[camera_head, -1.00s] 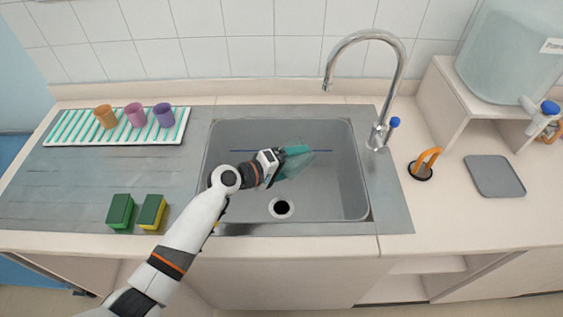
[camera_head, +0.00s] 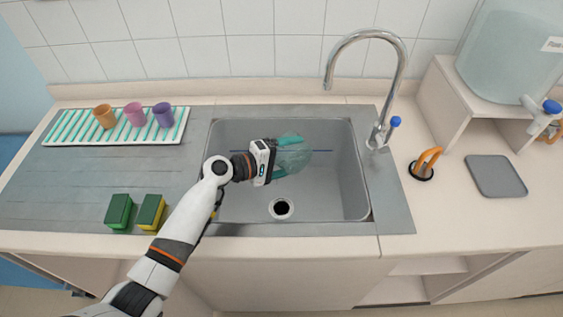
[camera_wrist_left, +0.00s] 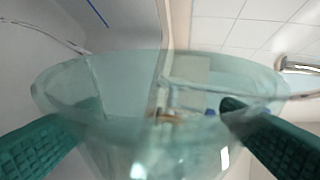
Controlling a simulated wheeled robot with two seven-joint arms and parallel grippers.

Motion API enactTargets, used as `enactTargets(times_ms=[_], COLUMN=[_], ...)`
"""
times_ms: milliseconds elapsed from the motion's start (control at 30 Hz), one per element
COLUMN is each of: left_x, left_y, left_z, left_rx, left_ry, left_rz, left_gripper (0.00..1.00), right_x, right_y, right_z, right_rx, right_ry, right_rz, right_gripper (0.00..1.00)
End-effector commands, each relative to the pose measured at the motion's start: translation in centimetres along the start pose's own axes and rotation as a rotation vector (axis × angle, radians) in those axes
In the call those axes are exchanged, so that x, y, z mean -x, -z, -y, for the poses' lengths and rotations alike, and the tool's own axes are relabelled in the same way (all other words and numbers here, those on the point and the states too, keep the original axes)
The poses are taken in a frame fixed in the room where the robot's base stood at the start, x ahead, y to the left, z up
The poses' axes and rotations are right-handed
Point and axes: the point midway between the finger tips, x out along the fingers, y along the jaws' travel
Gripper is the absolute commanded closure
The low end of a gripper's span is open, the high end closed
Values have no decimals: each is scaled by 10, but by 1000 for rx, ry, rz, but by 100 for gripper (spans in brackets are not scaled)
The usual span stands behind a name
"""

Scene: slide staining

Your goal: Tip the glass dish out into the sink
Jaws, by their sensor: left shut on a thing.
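The clear, pale green glass dish (camera_head: 298,160) is in the air over the sink (camera_head: 335,195), in the head view. My left gripper (camera_head: 285,157) is shut on it, with teal fingers on two sides of its wall. In the left wrist view the dish (camera_wrist_left: 150,95) fills the middle between my left gripper's fingers (camera_wrist_left: 152,120). The ceiling and tap show sideways there, so the dish looks tipped well over onto its side. I cannot make out any liquid in or below it. My right gripper is not in view.
The drain (camera_head: 281,208) is below and in front of the dish. The curved tap (camera_head: 378,135) stands at the sink's back right. Two sponges (camera_head: 119,211) lie left of the sink; three cups (camera_head: 135,114) stand on a ribbed rack (camera_head: 75,133) behind them.

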Motion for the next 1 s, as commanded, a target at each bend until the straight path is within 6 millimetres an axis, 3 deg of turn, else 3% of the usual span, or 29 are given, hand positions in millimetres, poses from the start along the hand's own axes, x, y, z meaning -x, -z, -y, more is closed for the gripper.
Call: enactTargets(times_ms=[367, 533, 833, 1000], left_x=[4, -3, -7, -13], left_y=[-12, 13, 23, 36], left_z=[6, -7, -12, -24], left_rx=[186, -173, -273, -447], left_ry=[37, -34, -52, -86], left_rz=[-52, 48, 75, 122], left_gripper=[42, 42, 42, 42], right_x=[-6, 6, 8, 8], right_y=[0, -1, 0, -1], right_z=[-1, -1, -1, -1], right_rx=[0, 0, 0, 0], right_ry=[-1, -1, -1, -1], right_rz=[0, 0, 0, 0], right_gripper=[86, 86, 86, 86])
